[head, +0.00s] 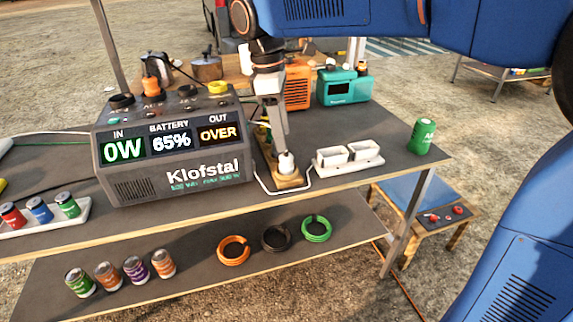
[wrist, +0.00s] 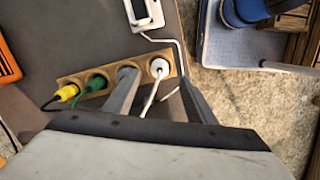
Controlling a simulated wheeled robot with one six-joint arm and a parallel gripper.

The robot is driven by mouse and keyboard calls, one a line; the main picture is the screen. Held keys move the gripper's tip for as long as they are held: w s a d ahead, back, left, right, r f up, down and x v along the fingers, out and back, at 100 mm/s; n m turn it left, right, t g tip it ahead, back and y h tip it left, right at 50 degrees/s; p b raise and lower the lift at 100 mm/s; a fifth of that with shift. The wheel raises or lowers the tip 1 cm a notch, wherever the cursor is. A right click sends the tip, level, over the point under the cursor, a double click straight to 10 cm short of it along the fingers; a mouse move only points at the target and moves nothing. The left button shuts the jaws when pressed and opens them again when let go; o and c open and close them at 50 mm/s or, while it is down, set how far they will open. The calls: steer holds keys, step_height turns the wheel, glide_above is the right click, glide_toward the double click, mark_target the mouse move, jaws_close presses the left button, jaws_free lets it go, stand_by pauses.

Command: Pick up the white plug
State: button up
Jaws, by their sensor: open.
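The white plug (head: 286,163) stands at the near end of a wooden socket strip (head: 291,183) on the tabletop. In the wrist view the white plug (wrist: 160,67) sits in the end hole of the strip (wrist: 110,75), with its white cable trailing toward the camera. My gripper (head: 281,145) points down, close to the plug. In the wrist view my gripper (wrist: 157,80) is open, one finger on each side of the plug, with a gap visible to the right. The left finger covers the neighbouring hole. Whether either finger touches the plug cannot be told.
Yellow (wrist: 68,92) and green (wrist: 97,84) plugs fill the strip's other end. A grey power station (head: 172,150) reading "OVER" stands left of the strip. An orange box (head: 297,86) and teal radio (head: 345,86) stand behind.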

mark_target(286, 156)
steer(key=shift+d+f, duration=0.2)
steer(key=shift+f, duration=1.1)
steer(key=shift+d+f, duration=0.2)
steer(key=shift+f, duration=1.1)
steer(key=shift+d+f, duration=0.2)
steer(key=shift+f, duration=1.1)
steer(key=c, duration=1.1)
